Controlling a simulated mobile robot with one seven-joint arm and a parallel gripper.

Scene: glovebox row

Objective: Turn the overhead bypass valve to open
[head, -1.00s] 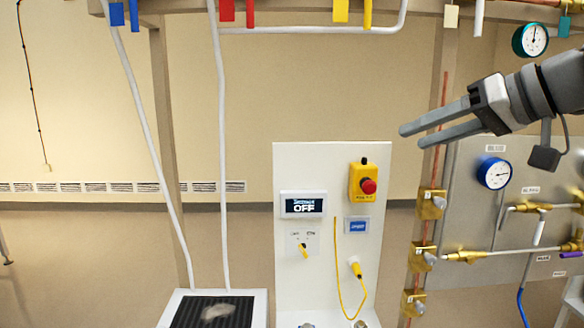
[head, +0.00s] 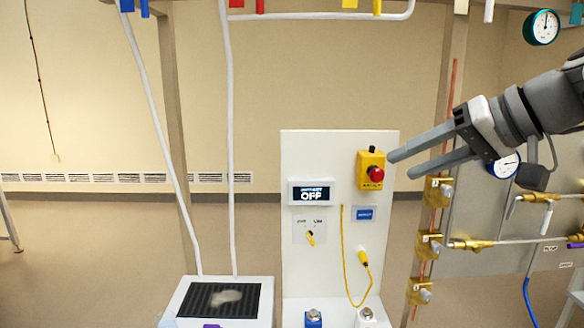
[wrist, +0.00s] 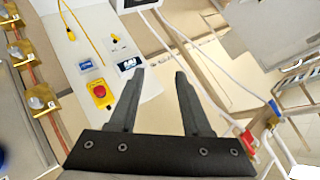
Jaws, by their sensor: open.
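Overhead, coloured valve handles hang at the top edge of the head view, mostly cut off: a blue handle (head: 127,5), a red handle (head: 236,4) and a yellow handle (head: 350,4). I cannot tell which one is the bypass valve. In the wrist view a blue part (wrist: 275,108) and a red part (wrist: 249,139) show on white pipes at the lower right. My gripper (head: 400,164) is open and empty at the right, below the overhead handles and near the red stop button in the picture. It also shows in the wrist view (wrist: 159,72).
A white panel (head: 340,270) carries a yellow box with a red button (head: 375,174), an OFF display (head: 311,193) and a yellow cable. Brass valves (head: 428,245) line a copper pipe to its right. A scale-like tray (head: 180,305) stands lower left.

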